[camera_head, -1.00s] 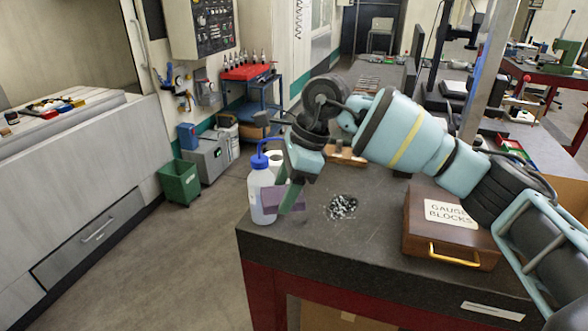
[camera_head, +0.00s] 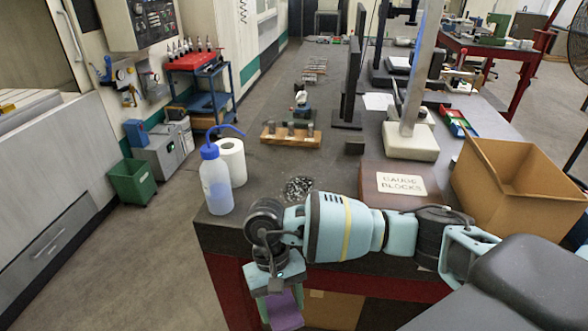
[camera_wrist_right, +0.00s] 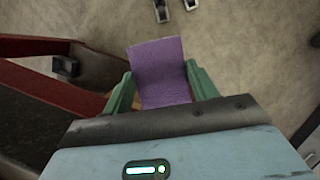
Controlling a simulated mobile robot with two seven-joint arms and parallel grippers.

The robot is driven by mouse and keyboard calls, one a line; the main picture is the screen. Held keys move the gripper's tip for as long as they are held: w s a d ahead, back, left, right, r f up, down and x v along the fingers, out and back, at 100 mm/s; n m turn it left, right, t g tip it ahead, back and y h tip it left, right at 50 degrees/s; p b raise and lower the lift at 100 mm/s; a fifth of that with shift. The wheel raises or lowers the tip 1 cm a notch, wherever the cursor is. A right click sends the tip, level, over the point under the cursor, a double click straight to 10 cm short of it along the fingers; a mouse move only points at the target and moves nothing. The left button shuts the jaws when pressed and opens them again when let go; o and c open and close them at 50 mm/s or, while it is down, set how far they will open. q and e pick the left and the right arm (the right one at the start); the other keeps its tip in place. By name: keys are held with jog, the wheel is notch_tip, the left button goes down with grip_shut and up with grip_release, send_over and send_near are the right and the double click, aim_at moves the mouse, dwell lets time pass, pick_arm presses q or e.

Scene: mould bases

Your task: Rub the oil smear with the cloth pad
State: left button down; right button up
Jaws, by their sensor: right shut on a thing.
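The cloth pad (camera_head: 286,312) is a purple rectangle at the bottom of the head view. My right gripper (camera_head: 281,304) is shut on it, in front of the bench's near side. In the right wrist view the pad (camera_wrist_right: 160,72) sits between the two green fingers, with floor beyond it. A dark patch with pale specks (camera_head: 298,188) lies on the grey bench top (camera_head: 262,177), behind my right arm. It looks like metal chips; I cannot make out an oil smear for certain. My left gripper is not in view.
A blue-capped wash bottle (camera_head: 215,182) and a paper roll (camera_head: 232,160) stand at the bench's left edge. A gauge blocks box (camera_head: 392,172) and an open cardboard box (camera_head: 515,190) stand right of the patch. A wooden rack (camera_head: 290,136) lies behind.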

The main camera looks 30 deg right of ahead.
jog(key=shift+s+f+n+h, duration=0.3)
jog(key=shift+s+f+n, duration=0.6)
jog(key=shift+s, duration=0.1)
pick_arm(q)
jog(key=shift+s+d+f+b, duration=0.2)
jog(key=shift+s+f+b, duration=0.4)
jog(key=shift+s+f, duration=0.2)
pick_arm(e)
jog(key=d+f, duration=0.3)
jog(key=d, duration=0.3)
jog(key=shift+s+f+m+g, duration=0.2)
jog(key=shift+m+g, duration=0.1)
jog(key=shift+m, duration=0.1)
